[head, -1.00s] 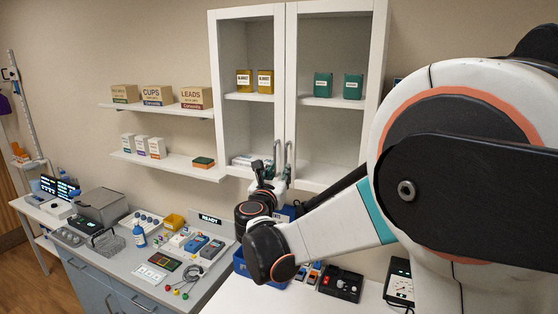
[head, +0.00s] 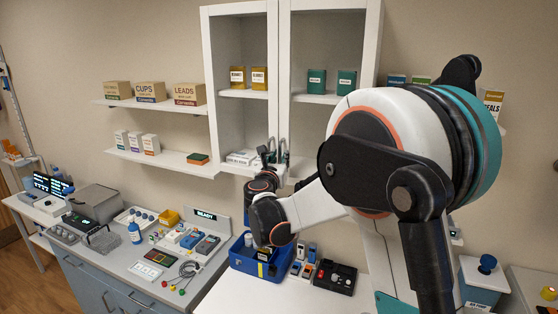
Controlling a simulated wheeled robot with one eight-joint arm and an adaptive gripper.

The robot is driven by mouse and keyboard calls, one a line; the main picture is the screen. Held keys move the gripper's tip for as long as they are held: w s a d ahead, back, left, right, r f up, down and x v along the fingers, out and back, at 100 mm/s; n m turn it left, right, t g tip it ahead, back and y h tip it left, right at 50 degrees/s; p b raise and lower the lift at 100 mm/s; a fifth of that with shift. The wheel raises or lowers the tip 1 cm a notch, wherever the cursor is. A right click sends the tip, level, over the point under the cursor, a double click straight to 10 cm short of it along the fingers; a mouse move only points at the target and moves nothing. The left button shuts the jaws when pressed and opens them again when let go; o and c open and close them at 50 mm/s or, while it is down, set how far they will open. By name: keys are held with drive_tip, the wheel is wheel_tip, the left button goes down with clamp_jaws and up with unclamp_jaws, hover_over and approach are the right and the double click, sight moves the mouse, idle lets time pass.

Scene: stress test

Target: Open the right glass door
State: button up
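The white wall cabinet (head: 208,60) has two tall doors side by side, and both look closed. The right glass door (head: 312,120) has a vertical metal handle near its lower left edge, beside the left door's handle. My gripper (head: 273,158) is at the lower ends of the two handles, in front of the cabinet's bottom edge. It is small and dark here. Whether its fingers touch or enclose the right handle cannot be told. My arm hides the lower right part of the right door.
Green boxes (head: 317,81) stand behind the right door, yellow-brown boxes (head: 237,77) behind the left. Below are a blue bin (head: 243,265), a black control box (head: 335,278) and a worktop (head: 240,298). Open shelves (head: 155,106) hang to the left.

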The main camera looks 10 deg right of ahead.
clamp_jaws()
